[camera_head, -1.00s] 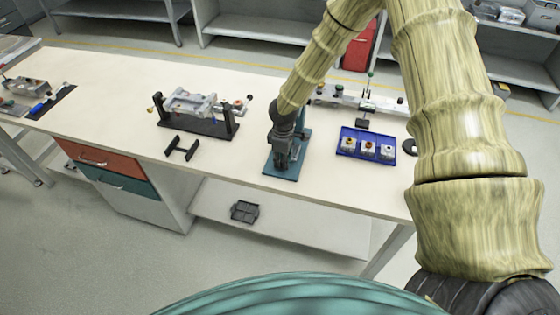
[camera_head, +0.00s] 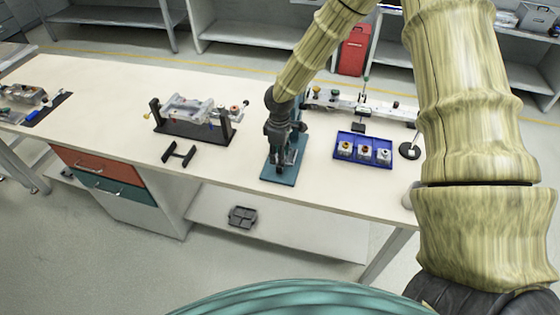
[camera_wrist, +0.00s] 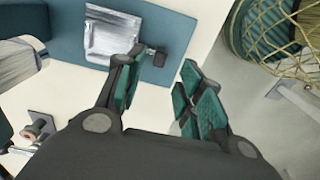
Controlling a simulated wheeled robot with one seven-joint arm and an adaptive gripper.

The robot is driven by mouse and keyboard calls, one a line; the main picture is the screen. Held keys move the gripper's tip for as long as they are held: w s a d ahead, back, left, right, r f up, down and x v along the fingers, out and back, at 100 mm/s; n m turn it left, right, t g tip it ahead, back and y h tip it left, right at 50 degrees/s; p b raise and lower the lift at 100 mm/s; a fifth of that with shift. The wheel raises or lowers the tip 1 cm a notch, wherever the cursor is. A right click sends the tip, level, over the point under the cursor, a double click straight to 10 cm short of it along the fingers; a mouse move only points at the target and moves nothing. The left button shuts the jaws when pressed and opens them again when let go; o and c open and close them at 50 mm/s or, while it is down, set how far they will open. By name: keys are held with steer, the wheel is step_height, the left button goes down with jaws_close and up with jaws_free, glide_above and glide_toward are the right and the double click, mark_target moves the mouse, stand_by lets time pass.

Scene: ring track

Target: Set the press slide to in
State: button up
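The press stands on a blue base plate (camera_head: 283,178) near the front edge of the bench, mostly hidden behind my gripper (camera_head: 280,138). In the wrist view the blue plate (camera_wrist: 70,40) carries a shiny silver slide block (camera_wrist: 108,38) with a small black knob (camera_wrist: 157,57) on its right side. My gripper (camera_wrist: 158,72) is open, its two teal-padded fingers apart. The knob appears between and just beyond the fingertips, nearer the left finger. I cannot tell whether a finger touches it. Nothing is held.
A blue tray (camera_head: 363,158) with several small blocks lies right of the press. A black stand with a grey fixture (camera_head: 190,108) and a black H-shaped piece (camera_head: 178,154) lie left.

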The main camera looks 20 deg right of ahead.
mark_target(279, 167)
steer(key=shift+r, duration=2.95)
steer(key=shift+o, duration=0.5)
steer(key=shift+s+a+f+m+b, duration=0.1)
steer(key=shift+f+m+b, duration=0.55)
steer(key=shift+f+m, duration=1.95)
steer(key=shift+s+f+m+b, duration=0.1)
steer(key=shift+f+m+b, duration=0.5)
steer(key=shift+f+m, duration=1.95)
steer(key=shift+a+f+m+b, duration=0.1)
steer(key=shift+f+m+b, duration=0.85)
steer(key=shift+m, duration=2.9)
steer(key=shift+f+p, duration=0.3)
steer(key=shift+d, duration=0.1)
jaws_close()
